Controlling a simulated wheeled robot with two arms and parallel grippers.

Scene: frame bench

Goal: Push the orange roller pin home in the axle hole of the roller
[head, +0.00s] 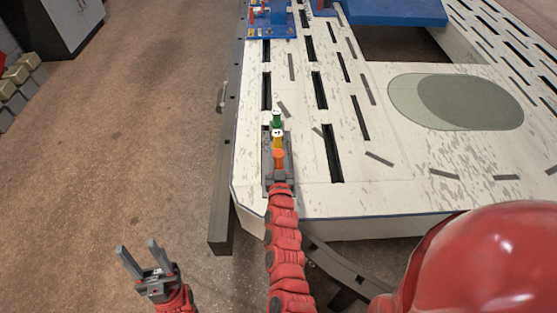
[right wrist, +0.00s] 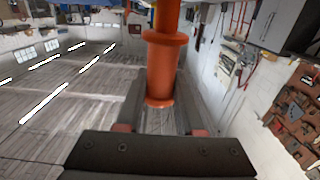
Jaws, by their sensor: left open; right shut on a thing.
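The orange roller pin (head: 279,157) is between the fingers of my right gripper (head: 279,174), which is shut on it at the bench's near left edge. In the right wrist view the pin (right wrist: 165,60) has a wide collar and a flange at its end, between the two fingers (right wrist: 160,112). A yellow pin (head: 277,141) and a green pin (head: 277,122) stand just beyond it on a grey rack (head: 266,150). I cannot make out the roller or its axle hole. My left gripper (head: 138,257) is open and empty, off the bench above the floor.
The pale slotted bench top (head: 305,195) fills the right side. A blue fixture (head: 265,30) with small red parts stands at its far left. A grey-green oval pad (head: 455,102) lies at right. The bench middle is mostly clear. Brown floor (head: 130,110) lies left.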

